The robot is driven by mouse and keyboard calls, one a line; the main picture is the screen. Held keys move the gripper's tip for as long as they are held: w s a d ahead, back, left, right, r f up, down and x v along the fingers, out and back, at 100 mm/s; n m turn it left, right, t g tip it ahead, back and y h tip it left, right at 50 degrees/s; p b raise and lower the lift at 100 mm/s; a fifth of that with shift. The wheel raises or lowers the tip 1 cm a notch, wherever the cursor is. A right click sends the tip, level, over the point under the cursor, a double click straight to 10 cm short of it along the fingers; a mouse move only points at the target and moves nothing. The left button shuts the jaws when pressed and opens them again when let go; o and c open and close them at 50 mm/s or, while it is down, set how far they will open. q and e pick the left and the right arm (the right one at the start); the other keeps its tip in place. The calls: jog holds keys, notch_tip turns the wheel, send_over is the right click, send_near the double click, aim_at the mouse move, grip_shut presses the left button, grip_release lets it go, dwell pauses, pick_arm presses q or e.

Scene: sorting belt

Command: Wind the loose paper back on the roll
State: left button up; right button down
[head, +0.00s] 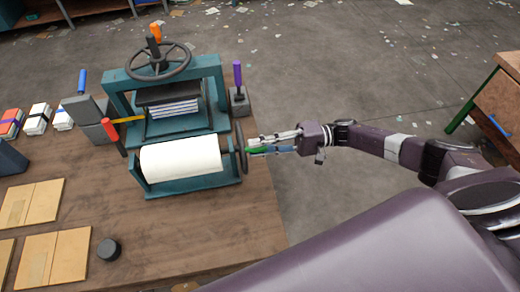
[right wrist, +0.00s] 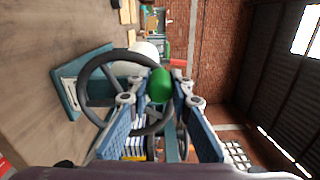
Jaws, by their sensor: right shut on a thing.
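The white paper roll (head: 181,158) lies level in a teal stand (head: 190,186) at the table's right edge. In the head view I cannot make out a loose end of paper. A dark handwheel (head: 241,148) stands at the roll's right end; it also shows in the right wrist view (right wrist: 84,92). Its green knob (right wrist: 160,84) sits on the rim. My right gripper (head: 262,144) reaches in from the right and is shut on the green knob, its blue-padded fingers on either side in the right wrist view. My left gripper is not in view.
A teal press (head: 113,88) with a top wheel stands behind the roll. A red-handled tool (head: 112,132), a purple-handled tool (head: 238,75) and books (head: 38,118) are near it. Brown boards (head: 55,258) and a black puck (head: 108,250) lie at front left. The table's front middle is clear.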

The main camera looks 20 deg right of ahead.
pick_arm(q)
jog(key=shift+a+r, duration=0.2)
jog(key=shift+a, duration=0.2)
pick_arm(e)
jog(key=shift+w+r+m, duration=0.35)
jog(key=shift+w+m, duration=0.1)
jog(key=shift+m, duration=0.35)
jog(key=c, duration=1.7)
grip_release()
jog(key=shift+f, duration=0.1)
jog(key=shift+c, duration=0.2)
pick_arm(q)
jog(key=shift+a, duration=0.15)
pick_arm(e)
jog(key=shift+d, duration=0.15)
jog(key=v, duration=1.1)
jog(key=shift+d, duration=0.35)
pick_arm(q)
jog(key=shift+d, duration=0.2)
